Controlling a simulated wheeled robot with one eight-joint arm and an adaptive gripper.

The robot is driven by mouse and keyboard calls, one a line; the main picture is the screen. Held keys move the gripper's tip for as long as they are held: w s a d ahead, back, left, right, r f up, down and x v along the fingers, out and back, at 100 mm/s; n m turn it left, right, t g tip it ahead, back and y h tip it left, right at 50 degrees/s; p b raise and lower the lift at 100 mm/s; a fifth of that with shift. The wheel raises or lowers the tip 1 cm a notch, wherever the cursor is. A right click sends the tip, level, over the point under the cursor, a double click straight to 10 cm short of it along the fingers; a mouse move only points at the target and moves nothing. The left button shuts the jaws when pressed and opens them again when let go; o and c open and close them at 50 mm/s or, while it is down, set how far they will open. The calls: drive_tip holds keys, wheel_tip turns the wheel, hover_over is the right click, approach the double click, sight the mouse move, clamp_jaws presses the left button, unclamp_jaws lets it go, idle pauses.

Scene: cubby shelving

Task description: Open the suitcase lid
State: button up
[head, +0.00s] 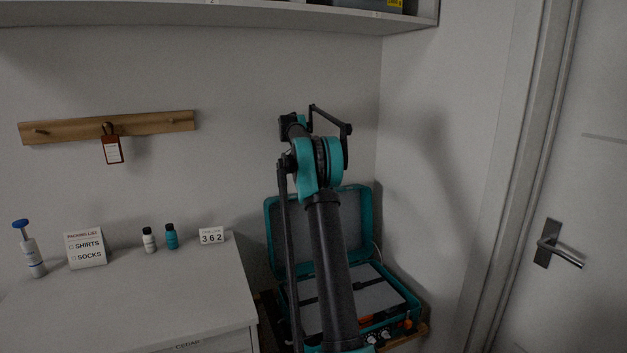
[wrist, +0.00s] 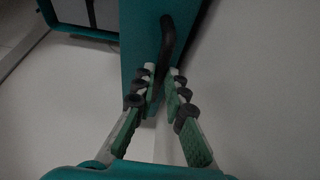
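The teal suitcase (head: 408,296) stands in the corner on a low wooden stand. Its lid (head: 355,215) is raised, upright near the wall, and the grey inside shows. My arm crosses in front of the suitcase and hides part of lid and base. In the wrist view a teal panel (wrist: 138,45), which looks like the lid, has a black curved handle (wrist: 167,42). My gripper (wrist: 163,78) has its green-padded fingers apart, with the handle's lower end between or just beyond the tips. A gap shows between the fingers; contact with the handle is unclear.
A white dresser (head: 120,300) at left carries a pump bottle (head: 31,250), a packing list card (head: 86,248), two small bottles and a number card (head: 211,236). A peg rail (head: 108,127) and shelf (head: 200,14) are above. A door (head: 570,180) is at right.

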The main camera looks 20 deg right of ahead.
clamp_jaws()
drive_tip(key=shift+s+r+t, duration=0.25)
drive_tip(key=shift+s+t, duration=0.05)
drive_tip(key=shift+s, duration=0.5)
drive_tip(key=s+r+t, duration=0.1)
drive_tip(key=s, duration=0.5)
drive_tip(key=shift+s+d+m+t, duration=0.15)
drive_tip(key=shift+s+m+t, duration=0.15)
drive_tip(key=shift+s+t, duration=0.1)
drive_tip(key=o, duration=0.7)
unclamp_jaws()
drive_tip(key=shift+o, duration=0.2)
drive_tip(key=v, duration=1.2)
drive_tip(key=shift+r, duration=0.1)
